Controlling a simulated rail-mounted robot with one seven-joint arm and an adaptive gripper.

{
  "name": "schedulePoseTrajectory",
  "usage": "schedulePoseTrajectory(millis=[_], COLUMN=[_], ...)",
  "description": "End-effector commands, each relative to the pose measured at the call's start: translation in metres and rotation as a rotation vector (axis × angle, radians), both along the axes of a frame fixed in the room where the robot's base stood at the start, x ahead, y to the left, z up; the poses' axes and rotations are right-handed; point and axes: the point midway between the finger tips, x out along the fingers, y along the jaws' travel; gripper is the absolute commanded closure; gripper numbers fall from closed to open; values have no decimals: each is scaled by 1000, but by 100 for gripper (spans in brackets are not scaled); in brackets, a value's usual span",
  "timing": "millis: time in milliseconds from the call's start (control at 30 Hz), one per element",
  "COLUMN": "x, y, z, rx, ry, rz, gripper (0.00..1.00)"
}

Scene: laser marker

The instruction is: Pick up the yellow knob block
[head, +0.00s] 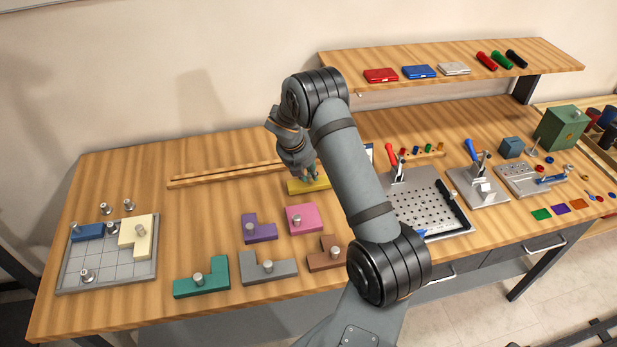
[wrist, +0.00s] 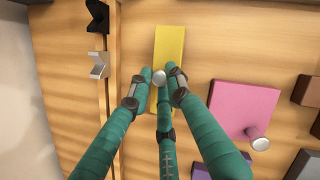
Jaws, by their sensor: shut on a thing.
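The yellow knob block (head: 297,187) is a flat bar on the table, behind the pink knob block (head: 301,213). Part of the knob is hidden by the fingertips. I see no clear gap between block and table.
Purple (head: 259,228), grey (head: 268,267), teal (head: 202,278) and brown (head: 325,254) knob blocks lie in front. A wooden rail (head: 225,174) lies behind to the left. A grid tray (head: 72,279) with blocks is at far left. A perforated plate (head: 433,208) stands right of my arm.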

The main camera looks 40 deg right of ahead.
Motion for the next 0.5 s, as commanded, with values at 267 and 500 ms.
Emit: schedulePoseTrajectory(millis=[267,500], x=[-2,-53], y=[-2,-29], z=[38,70], rx=[-1,-1], ry=[-4,-4], rz=[-3,-4], gripper=[100,100])
